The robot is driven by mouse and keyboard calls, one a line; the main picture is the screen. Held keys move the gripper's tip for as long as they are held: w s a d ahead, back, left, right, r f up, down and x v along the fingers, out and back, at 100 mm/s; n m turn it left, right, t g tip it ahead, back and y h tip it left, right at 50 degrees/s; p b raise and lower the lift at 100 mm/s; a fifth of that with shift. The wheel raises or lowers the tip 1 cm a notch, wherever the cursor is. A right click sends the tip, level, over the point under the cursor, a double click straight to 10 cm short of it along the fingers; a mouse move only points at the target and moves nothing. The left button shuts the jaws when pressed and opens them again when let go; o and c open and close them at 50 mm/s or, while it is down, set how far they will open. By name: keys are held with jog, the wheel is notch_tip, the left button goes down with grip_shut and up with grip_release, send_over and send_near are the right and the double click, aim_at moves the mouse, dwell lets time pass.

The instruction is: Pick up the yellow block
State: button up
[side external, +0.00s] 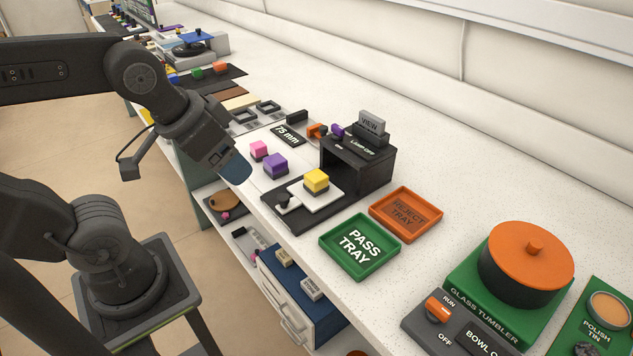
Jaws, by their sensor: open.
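The yellow block (316,180) sits on a white plate (322,199) on a dark base, in front of the black box marked "LAMP OFF". A purple block (275,165) and a pink block (258,149) stand to its left on the bench. My gripper (236,174) is left of the yellow block, near the bench's front edge, apart from it and from the other blocks. Its jaws are open with nothing seen between them; the fingertips are hard to make out from this side.
The black box (372,175) stands right behind the yellow block. A green pass tray (391,254) and an orange reject tray (434,219) lie to the right, with a glass tumbler (527,262) beyond. The bench behind the trays is clear.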

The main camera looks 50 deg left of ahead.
jog(key=m+g, duration=0.6)
jog(key=m, duration=1.2)
send_over(316, 175)
notch_tip(316, 175, down, 4)
notch_tip(316, 175, down, 13)
jog(key=shift+f, duration=0.2)
jog(key=c, duration=1.2)
jog(key=shift+r, duration=0.2)
